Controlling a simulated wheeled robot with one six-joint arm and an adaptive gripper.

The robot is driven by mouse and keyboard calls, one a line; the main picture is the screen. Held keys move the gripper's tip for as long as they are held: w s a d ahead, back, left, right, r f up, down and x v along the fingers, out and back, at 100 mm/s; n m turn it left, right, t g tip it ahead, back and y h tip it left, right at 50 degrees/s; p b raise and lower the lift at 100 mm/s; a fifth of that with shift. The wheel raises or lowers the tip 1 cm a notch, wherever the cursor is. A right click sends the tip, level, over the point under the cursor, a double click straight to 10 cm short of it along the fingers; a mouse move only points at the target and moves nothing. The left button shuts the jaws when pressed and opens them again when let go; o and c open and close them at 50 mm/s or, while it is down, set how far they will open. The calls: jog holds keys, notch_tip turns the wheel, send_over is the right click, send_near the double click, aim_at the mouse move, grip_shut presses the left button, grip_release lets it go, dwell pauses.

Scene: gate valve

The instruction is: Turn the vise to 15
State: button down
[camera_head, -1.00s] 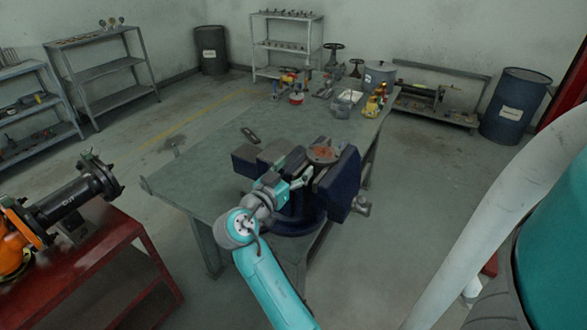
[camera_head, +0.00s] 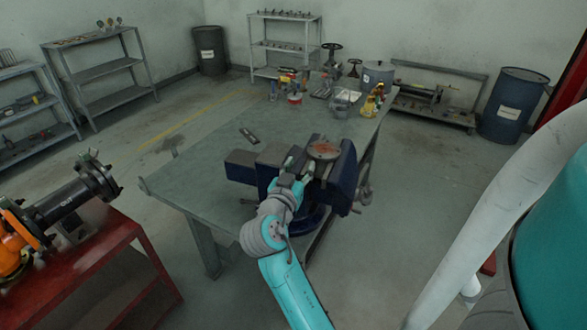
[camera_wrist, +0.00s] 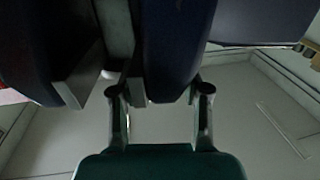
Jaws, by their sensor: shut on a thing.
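The dark blue vise (camera_head: 341,182) sits at the near right corner of the grey-green workbench (camera_head: 205,165). A round rusty disc (camera_head: 323,151) shows on top of it, and a grey block end points left. My gripper (camera_head: 299,168) reaches the vise from the front, its fingers at the middle of the body beside the disc. In the wrist view, my gripper (camera_wrist: 160,95) has one finger on each side of a dark blue part of the vise (camera_wrist: 176,45) and is shut on it. The exact contact is dark. I cannot read any angle mark.
A red cart (camera_head: 100,255) with a black and orange valve assembly (camera_head: 70,205) stands at the left. Bottles and tools lie at the bench's far end. A small dark item (camera_head: 249,135) lies on the bench behind the vise. Most of the bench's left side is clear.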

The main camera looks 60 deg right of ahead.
jog(key=shift+s+d+n+t, duration=0.35)
jog(key=shift+n+t, duration=0.05)
jog(key=shift+t, duration=0.2)
jog(key=c, duration=0.5)
grip_release()
jog(key=shift+c, duration=0.2)
jog(key=v, duration=1.2)
jog(key=shift+r, duration=0.15)
